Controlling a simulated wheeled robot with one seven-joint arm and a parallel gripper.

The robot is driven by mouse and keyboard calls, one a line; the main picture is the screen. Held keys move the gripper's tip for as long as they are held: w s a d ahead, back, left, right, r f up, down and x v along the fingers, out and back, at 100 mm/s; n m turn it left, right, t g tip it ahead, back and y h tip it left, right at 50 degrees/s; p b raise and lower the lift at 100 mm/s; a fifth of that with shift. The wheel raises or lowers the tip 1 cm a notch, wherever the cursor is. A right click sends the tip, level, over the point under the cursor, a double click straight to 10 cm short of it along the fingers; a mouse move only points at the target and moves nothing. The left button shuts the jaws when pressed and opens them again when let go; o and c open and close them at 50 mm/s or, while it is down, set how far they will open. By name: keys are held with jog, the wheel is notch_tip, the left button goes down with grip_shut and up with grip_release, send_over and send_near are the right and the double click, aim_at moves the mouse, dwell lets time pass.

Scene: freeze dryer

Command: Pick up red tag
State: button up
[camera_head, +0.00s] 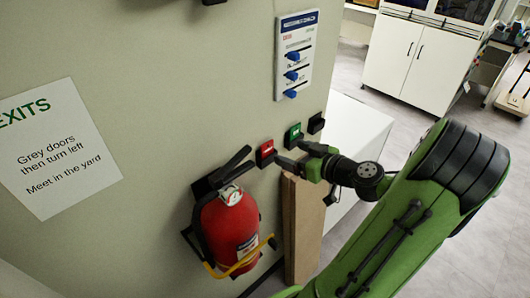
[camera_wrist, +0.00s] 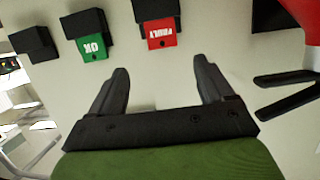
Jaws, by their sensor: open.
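The red tag (camera_head: 266,153) hangs from a black holder on the pale wall, above the fire extinguisher. In the wrist view the red tag (camera_wrist: 161,34) shows upside-down white lettering that seems to read "FAULTY". My gripper (camera_head: 288,156) is near the wall, just right of the red tag and below the green tag (camera_head: 294,132). In the wrist view my gripper (camera_wrist: 160,72) is open, with nothing between its two black fingers. The red tag lies ahead of the gap between the fingertips, apart from them. The green tag (camera_wrist: 95,46) reads "OK" and hangs beside it.
A red fire extinguisher (camera_head: 232,225) with a black handle stands out from the wall close by. An empty black holder (camera_head: 316,123) is right of the green tag. A board with blue pegs (camera_head: 292,75) hangs above. A brown panel (camera_head: 302,225) stands below my gripper.

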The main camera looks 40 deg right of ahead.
aim_at(268, 144)
jog(key=p+x, duration=0.1)
jog(key=x, duration=0.7)
jog(key=shift+w+a, duration=0.15)
jog(key=shift+w, duration=0.1)
jog(key=shift+s+r, duration=0.1)
jog(key=shift+s, duration=0.05)
jog(key=shift+c, duration=0.5)
jog(key=c, duration=1)
notch_tip(268, 144, up, 4)
jog(key=shift+f, duration=0.1)
jog(key=s+b, duration=0.2)
jog(key=s, duration=1.6)
notch_tip(268, 144, up, 6)
jog(key=p, duration=0.5)
jog(key=shift+d+r, duration=0.2)
